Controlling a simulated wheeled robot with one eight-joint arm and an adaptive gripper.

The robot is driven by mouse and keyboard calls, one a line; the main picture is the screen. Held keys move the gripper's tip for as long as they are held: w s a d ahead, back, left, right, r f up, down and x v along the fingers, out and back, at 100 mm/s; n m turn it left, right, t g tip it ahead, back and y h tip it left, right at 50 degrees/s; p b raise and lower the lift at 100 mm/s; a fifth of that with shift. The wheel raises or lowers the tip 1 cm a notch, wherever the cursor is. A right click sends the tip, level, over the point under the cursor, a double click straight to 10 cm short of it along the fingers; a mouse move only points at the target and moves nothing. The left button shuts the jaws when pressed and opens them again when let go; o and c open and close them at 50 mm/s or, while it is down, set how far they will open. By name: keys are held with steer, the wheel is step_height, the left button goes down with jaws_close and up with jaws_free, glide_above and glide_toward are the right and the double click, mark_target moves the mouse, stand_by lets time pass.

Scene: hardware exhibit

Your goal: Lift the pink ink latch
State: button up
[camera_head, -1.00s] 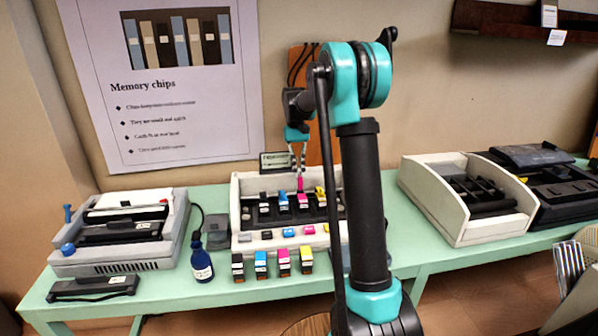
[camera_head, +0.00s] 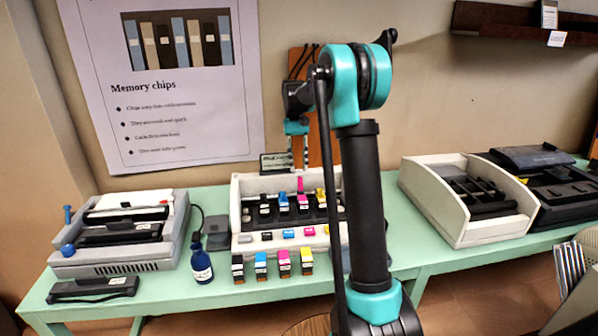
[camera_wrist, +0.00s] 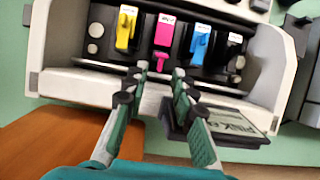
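The pink ink latch (camera_head: 300,185) is in the row of coloured latches in the white printer unit. In the head view it stands up taller than the blue latch beside it. In the wrist view the pink latch (camera_wrist: 161,60) lies just beyond and between my fingertips, below the pink cartridge's label. My gripper (camera_head: 299,166) hangs above the latch, its two fingers apart and pointing down. In the wrist view my gripper (camera_wrist: 161,70) is open with nothing between its fingers. A small gap to the latch seems to show, but contact is hard to judge.
A yellow latch (camera_wrist: 124,30) and a blue latch (camera_wrist: 198,47) flank the pink one closely. Loose cartridges (camera_head: 284,264) line the table front. A blue bottle (camera_head: 201,262) stands left.

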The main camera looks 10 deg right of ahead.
steer(key=v, duration=0.9)
steer(key=shift+r, duration=0.1)
